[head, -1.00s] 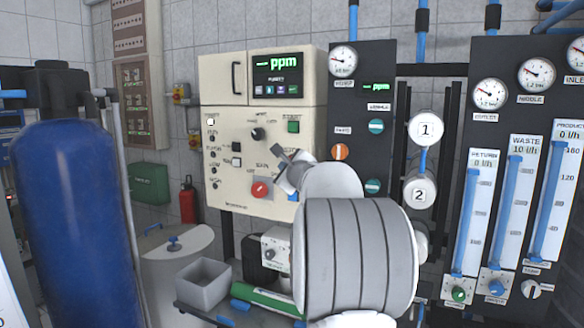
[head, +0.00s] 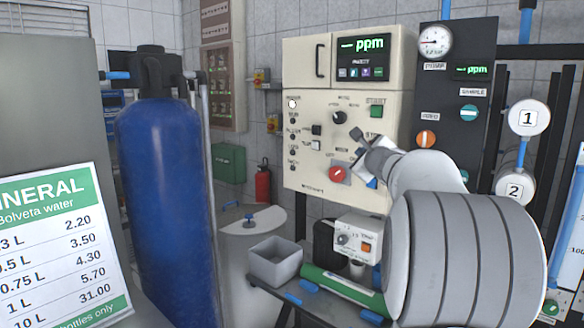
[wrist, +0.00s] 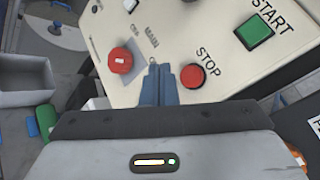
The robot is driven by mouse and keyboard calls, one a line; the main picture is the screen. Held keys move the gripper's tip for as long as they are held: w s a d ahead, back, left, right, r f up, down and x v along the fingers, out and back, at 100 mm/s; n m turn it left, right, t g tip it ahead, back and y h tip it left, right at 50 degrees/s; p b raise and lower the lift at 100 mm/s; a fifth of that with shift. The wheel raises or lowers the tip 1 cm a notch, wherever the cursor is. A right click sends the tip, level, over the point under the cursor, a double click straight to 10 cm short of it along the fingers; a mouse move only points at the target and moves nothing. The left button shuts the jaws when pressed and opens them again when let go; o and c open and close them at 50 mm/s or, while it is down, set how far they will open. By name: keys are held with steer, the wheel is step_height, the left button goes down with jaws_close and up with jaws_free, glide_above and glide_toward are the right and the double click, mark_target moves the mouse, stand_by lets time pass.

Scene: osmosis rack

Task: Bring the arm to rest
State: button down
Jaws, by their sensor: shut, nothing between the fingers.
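My gripper (head: 357,134) is in front of the cream control cabinet (head: 300,60) in the head view, at the end of my raised, stretched-out arm. In the wrist view its two blue-grey fingers (wrist: 160,82) are together and empty. They point at the cabinet face, between a red knob (wrist: 121,60) and the red STOP button (wrist: 192,77). I cannot tell whether the fingertips touch the face. The green START button (wrist: 255,33) is up and right of them. My arm hides part of the dark panel in the head view.
A blue tank (head: 165,190) and a price sign (head: 60,250) stand at left. A grey open bin (head: 276,264), a green tube (head: 340,285) and a small white control box (head: 358,235) sit below the cabinet.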

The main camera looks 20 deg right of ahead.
steer(key=shift+a, duration=0.1)
steer(key=s+a+f+n+g+y+p, duration=0.1)
steer(key=s+a+f+n+g+y, duration=0.2)
steer(key=a+n, duration=0.45)
steer(key=s+a+f+n+g+y+p, duration=0.15)
steer(key=s+a+f+n, duration=0.3)
steer(key=a, duration=0.65)
steer(key=s+a+f+n+g+y+p, duration=0.1)
steer(key=s+a+f+n+g+y, duration=0.25)
steer(key=a, duration=0.55)
steer(key=s+a+f+n+g+h+p, duration=0.1)
steer(key=s+f+n+g, duration=0.1)
steer(key=s+f+n, duration=0.2)
steer(key=s+a+f+n+g+h, duration=0.1)
steer(key=s+f+n, duration=0.3)
steer(key=s, duration=0.7)
steer(key=s+f+n+g+h+p, duration=0.1)
steer(key=s+f+n+g, duration=0.2)
steer(key=s, duration=0.5)
steer(key=shift+a+f+n+h+p, duration=0.35)
steer(key=shift+f+n, duration=0.5)
steer(key=shift+n, duration=0.4)
